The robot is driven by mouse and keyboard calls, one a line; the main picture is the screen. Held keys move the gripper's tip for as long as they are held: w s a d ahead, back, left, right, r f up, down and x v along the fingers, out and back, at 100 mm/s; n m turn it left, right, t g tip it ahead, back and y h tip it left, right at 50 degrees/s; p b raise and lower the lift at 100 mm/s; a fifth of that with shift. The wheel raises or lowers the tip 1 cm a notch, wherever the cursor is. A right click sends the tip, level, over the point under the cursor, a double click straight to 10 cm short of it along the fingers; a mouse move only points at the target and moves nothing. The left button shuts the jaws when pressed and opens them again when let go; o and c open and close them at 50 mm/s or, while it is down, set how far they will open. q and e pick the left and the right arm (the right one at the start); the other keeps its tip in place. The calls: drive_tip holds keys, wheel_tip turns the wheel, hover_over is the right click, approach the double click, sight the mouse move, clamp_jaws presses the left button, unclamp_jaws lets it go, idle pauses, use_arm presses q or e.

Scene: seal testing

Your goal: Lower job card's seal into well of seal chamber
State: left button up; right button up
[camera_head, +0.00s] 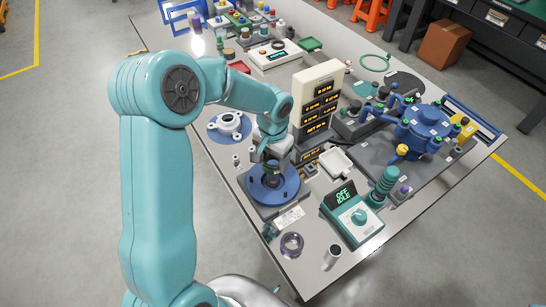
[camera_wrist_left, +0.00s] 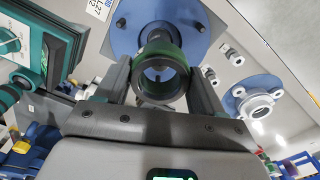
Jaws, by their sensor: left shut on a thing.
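My left gripper (camera_head: 271,168) is over the blue round plate (camera_head: 262,196) on a grey base, which looks like the seal chamber, near the table's left edge. In the left wrist view my left gripper (camera_wrist_left: 160,84) is shut on a dark ring-shaped seal with a green band (camera_wrist_left: 150,55), one finger on each side. The blue plate (camera_wrist_left: 198,14) lies beyond the ring, with bolts around it. The ring hides the well, and I cannot tell whether it touches the plate. A white job card (camera_head: 289,218) lies in front of the chamber. My right gripper is not in view.
A teal control box (camera_head: 352,212) reading OFF IDLE stands to the right. A cream display tower (camera_head: 320,82) stands behind. A clear ring (camera_head: 291,245) and a metal cylinder (camera_head: 332,256) are in front. A white flange (camera_head: 230,122) is behind left. A blue manifold (camera_head: 426,122) is far right.

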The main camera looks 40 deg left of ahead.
use_arm(q)
drive_tip(key=shift+f, duration=0.15)
drive_tip(key=shift+f+b, duration=1.3)
drive_tip(key=shift+b, duration=0.1)
drive_tip(key=o, duration=1.3)
drive_tip(key=shift+r+p, duration=1.7)
drive_tip(key=shift+r, duration=0.85)
